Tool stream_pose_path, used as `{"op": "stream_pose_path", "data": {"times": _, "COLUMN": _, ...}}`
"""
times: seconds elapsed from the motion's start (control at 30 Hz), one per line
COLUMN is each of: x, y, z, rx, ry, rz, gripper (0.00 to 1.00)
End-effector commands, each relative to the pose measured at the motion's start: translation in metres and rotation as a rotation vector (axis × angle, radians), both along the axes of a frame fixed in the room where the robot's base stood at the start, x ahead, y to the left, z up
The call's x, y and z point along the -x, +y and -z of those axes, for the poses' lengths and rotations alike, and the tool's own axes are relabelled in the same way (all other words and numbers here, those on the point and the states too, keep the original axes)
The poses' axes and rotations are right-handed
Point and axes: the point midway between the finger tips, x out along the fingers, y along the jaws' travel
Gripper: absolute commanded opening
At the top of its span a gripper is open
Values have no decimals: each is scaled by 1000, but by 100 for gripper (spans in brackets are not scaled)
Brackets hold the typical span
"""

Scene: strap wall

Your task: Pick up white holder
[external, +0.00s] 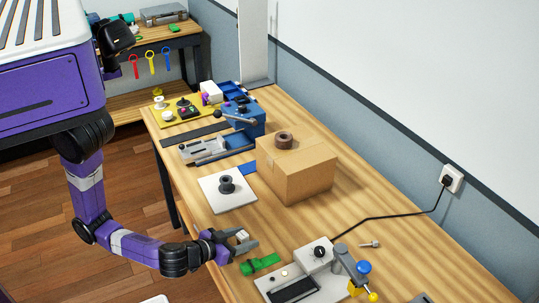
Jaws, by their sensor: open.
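A small white piece (242,236), probably the white holder, shows at my gripper's fingers near the table's left edge. My gripper (246,243) is open, with its fingers pointing right. The white piece appears to lie between or just behind the fingers; I cannot tell whether they touch it. The fingers hide its lower part.
A green clamp-like piece (260,264) lies close in front of my gripper. A white plate with a black spool (227,184) lies behind it. A cardboard box (297,170) stands to the right, and a device with a black cable (300,283) stands at the front.

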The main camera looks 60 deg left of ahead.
Motion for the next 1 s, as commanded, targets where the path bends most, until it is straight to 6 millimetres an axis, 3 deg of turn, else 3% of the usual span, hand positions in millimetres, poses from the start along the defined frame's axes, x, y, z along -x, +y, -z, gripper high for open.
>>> {"op": "stream_pose_path", "data": {"times": 0.13, "x": 0, "y": 0, "z": 0, "rx": 0, "ry": 0, "rz": 0, "gripper": 49}}
{"op": "stream_pose_path", "data": {"times": 0.4, "x": 0, "y": 0, "z": 0, "rx": 0, "ry": 0, "rz": 0, "gripper": 0}}
{"op": "stream_pose_path", "data": {"times": 0.77, "x": 0, "y": 0, "z": -2, "rx": 0, "ry": -1, "rz": -1, "gripper": 0}}
{"op": "stream_pose_path", "data": {"times": 1.0, "x": 0, "y": 0, "z": -23, "rx": 3, "ry": -2, "rz": -2, "gripper": 0}}
